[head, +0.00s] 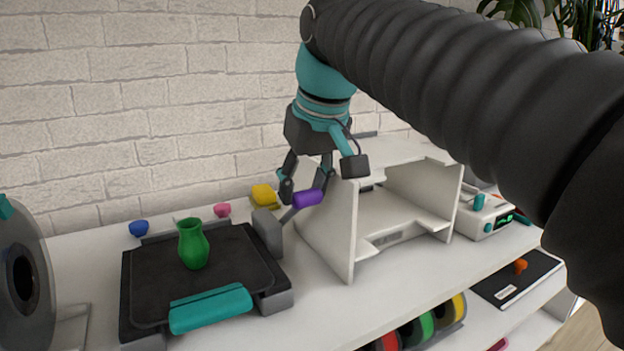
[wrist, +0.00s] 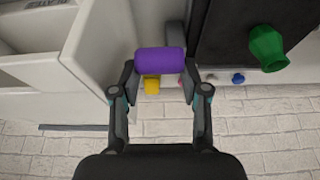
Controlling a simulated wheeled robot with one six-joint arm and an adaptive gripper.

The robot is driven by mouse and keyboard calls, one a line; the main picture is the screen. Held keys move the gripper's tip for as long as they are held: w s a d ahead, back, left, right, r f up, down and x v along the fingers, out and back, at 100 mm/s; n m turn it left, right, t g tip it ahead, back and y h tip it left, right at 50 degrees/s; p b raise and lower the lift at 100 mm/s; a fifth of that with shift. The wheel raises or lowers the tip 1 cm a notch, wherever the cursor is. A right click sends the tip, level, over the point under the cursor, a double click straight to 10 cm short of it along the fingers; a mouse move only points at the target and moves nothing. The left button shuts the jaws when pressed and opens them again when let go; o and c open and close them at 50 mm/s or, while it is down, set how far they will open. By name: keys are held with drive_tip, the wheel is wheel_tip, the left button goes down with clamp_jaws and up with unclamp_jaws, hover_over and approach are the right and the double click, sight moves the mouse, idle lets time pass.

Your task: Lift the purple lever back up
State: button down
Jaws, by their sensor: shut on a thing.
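The purple lever (head: 308,198) is a short rounded purple handle on a grey arm, which joins a grey block (head: 268,232) at the right side of a black plate machine (head: 147,285). The handle stands a little above the table, its arm slanting up to the right. My gripper (head: 306,192) comes down from above and is shut on the handle. In the wrist view the purple handle (wrist: 160,61) lies between the two fingertips, and its grey arm is partly hidden behind it.
A green vase (head: 193,244) stands on the black plate, with a teal bar (head: 210,308) at its front. A white open shelf unit (head: 341,236) stands close to the right of my gripper. Small blue (head: 139,228), pink (head: 222,210) and yellow (head: 264,194) objects lie behind the plate.

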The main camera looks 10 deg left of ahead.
drive_tip(key=shift+w+a+r, duration=0.1)
drive_tip(key=shift+w+r, duration=0.05)
drive_tip(key=shift+w, duration=0.05)
drive_tip(key=c, duration=0.9)
unclamp_jaws()
drive_tip(key=shift+c, duration=0.2)
drive_tip(key=shift+o, duration=0.5)
drive_tip(key=shift+w, duration=0.1)
drive_tip(key=v, duration=1.2)
